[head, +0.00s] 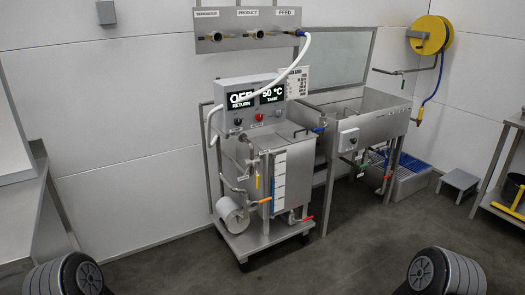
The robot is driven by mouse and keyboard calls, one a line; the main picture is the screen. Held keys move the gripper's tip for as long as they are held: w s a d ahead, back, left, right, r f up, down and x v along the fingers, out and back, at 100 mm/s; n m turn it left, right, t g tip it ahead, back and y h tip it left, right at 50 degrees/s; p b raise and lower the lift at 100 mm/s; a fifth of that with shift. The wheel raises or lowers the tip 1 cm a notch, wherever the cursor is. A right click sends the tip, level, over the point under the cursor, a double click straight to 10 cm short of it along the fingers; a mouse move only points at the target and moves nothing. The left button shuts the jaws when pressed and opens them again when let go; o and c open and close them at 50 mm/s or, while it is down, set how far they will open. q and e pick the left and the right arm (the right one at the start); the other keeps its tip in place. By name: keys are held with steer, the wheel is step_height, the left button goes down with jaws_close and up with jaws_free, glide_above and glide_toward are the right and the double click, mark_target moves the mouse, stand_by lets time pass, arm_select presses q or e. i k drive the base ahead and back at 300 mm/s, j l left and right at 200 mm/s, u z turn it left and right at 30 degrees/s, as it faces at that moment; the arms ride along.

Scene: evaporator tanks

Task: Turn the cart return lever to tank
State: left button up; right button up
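The wheeled steel cart (300,178) stands in the middle of the head view. Its panel display (241,99) reads OFF over RETURN, beside 50 °C over TANK. On its front piping are a yellow lever (257,181), pointing up and down, and an orange lever (261,201), lying roughly sideways. A red-handled valve (307,218) sits low on the right. I cannot read which handle is the return lever. A white hose (300,62) runs from the wall FEED port down to the cart's left side. Neither of my grippers is in view; only dark arm parts show at the bottom corners.
A steel sink (372,122) with a blue-handled valve stands right of the cart. A yellow hose reel (428,35) hangs on the right wall. A small step stool (459,182) and a bench are at right, another bench at left. The floor before the cart is clear.

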mark_target(255, 165)
steer(key=i+j+z, duration=0.1)
steer(key=z, duration=0.7)
steer(key=i+j+z, duration=0.25)
steer(key=j+z, duration=0.25)
steer(key=j, duration=0.2)
steer(key=i+j+z, duration=0.25)
steer(key=j, duration=0.2)
steer(key=j+z, duration=0.25)
steer(key=j, duration=0.15)
steer(key=j+z, duration=0.2)
steer(key=j, duration=3.3)
